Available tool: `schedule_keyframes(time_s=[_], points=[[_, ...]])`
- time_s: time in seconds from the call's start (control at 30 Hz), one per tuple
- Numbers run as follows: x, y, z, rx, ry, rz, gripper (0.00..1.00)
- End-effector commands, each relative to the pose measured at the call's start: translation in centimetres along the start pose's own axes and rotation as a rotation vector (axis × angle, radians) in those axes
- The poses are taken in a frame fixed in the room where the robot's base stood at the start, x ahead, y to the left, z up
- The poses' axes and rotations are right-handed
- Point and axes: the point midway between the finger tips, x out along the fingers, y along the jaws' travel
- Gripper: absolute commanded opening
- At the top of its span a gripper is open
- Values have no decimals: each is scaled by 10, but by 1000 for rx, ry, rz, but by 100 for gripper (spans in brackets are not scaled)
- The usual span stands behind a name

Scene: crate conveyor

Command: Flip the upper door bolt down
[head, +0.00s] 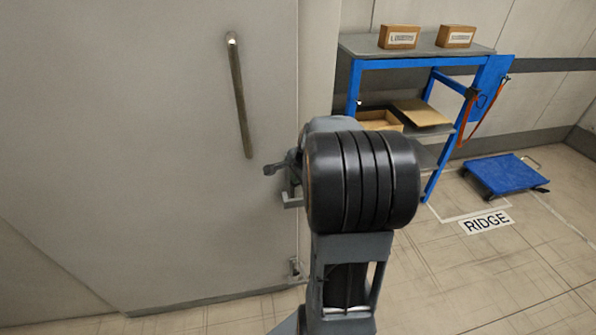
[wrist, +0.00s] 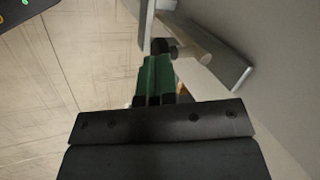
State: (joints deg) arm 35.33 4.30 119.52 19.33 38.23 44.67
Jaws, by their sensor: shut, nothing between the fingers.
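The rest of the bolt is hidden behind my arm in the head view. In the wrist view my gripper (wrist: 158,62) has green fingers, shut together and empty. Their tips are close to a dark knob-like part (wrist: 161,46) beside a pale bar; I cannot tell whether they touch. My gripper is hidden in the head view.
The grey door (head: 130,130) has a long vertical handle (head: 239,100). A lower bolt (head: 295,268) sits near the door's bottom right. A blue-framed shelf (head: 415,62) with boxes stands behind my arm. A blue trolley (head: 506,174) is on the floor at right.

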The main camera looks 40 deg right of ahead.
Motion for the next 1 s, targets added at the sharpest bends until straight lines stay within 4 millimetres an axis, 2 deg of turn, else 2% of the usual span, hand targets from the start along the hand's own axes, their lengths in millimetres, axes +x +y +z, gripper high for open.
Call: schedule_keyframes(time_s=[0.03, 0.1, 0.57, 0.67, 0.87, 1.0], points=[[19, 8, 0, 0, 0, 2, 0], [28, 12, 0, 0, 0, 1, 0], [26, 13, 1, 1, -3, 7, 0], [15, 10, 1, 0, -2, 4, 0], [-25, 3, 3, -5, 2, -6, 0], [-48, 5, 2, -5, 4, -11, 0]])
